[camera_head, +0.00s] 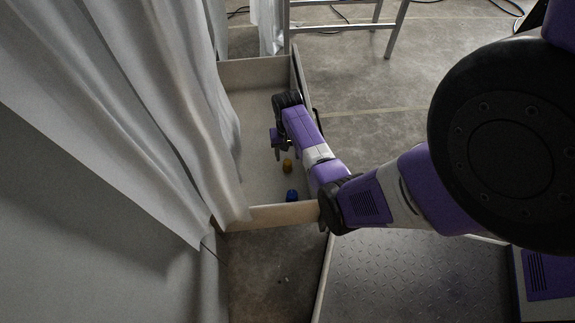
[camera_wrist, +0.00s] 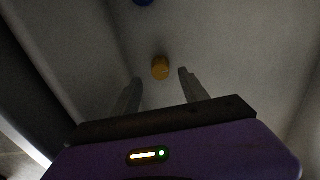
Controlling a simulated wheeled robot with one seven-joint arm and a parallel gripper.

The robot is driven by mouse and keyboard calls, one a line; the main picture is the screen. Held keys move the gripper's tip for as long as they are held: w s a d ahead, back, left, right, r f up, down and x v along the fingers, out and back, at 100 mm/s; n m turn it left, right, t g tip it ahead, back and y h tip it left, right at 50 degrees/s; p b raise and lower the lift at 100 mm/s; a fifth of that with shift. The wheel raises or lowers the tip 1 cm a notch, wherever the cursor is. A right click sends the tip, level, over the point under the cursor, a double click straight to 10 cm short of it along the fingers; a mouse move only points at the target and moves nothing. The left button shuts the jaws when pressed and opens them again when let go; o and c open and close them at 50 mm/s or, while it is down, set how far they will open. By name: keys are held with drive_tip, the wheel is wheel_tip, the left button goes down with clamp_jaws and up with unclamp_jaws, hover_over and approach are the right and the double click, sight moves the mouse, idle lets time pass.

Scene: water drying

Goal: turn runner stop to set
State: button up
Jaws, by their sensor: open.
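I cannot tell which part is the runner stop. A small orange knob-like piece (camera_head: 288,167) stands inside the open pale drawer-like box (camera_head: 262,217), close to its right wall. It also shows in the wrist view (camera_wrist: 160,68), between and beyond my fingertips. A small blue piece (camera_head: 292,196) is nearer the box's front wall. Its edge shows at the top of the wrist view (camera_wrist: 143,2). My gripper (camera_head: 286,156) is inside the box just behind the orange piece, open and empty. No contact with it is visible.
A pale curtain (camera_head: 150,100) hangs over the left side of the box. The box's right wall (camera_head: 302,84) lies beside my arm. A metal-legged frame (camera_head: 340,27) stands behind. Concrete floor (camera_head: 390,85) is clear to the right.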

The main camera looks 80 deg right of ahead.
sight(288, 162)
wheel_tip(288, 162, down, 6)
drive_tip(key=b, duration=0.3)
clamp_jaws()
